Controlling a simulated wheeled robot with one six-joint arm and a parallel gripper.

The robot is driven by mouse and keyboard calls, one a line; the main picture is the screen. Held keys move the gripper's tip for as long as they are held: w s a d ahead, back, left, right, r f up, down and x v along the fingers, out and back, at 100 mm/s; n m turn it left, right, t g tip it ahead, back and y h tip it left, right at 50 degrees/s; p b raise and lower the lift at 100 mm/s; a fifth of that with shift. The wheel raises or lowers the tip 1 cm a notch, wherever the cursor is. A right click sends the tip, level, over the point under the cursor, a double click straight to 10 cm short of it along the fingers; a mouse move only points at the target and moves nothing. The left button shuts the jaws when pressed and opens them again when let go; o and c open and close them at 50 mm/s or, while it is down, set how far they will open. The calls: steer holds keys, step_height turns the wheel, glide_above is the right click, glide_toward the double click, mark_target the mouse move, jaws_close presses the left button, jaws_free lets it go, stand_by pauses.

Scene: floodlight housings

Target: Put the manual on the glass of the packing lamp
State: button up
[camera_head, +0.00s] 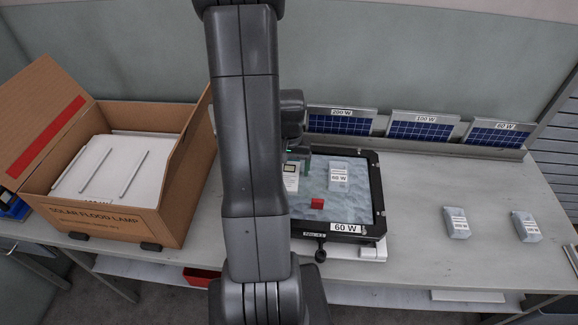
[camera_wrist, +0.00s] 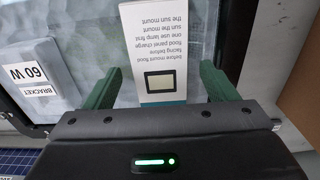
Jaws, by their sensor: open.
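The manual (camera_wrist: 152,52) is a white printed booklet with a picture of a panel and a teal edge. It appears to lie on the frosted glass (camera_head: 355,205) of the black-framed 60 W lamp (camera_head: 378,190). In the head view the manual (camera_head: 291,178) shows at the glass's left part, partly hidden by my arm. My gripper (camera_wrist: 158,82) is open, with its green fingers on either side of the manual and apart from it. In the head view my gripper (camera_head: 299,156) is mostly hidden behind my arm.
A 60 W bracket bag (camera_head: 339,175) and a small red piece (camera_head: 317,204) lie on the glass. An open carton (camera_head: 110,215) stands left. Solar panels (camera_head: 340,121) lean in a rack behind. Two grey bags (camera_head: 457,223) (camera_head: 526,227) lie right, with clear bench between.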

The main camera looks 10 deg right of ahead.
step_height(320, 180, up, 14)
stand_by(0.6)
steer(key=shift+f, duration=0.1)
step_height(320, 180, down, 14)
steer(key=shift+r, duration=0.15)
steer(key=shift+r+p, duration=1.1)
steer(key=shift+r, duration=0.15)
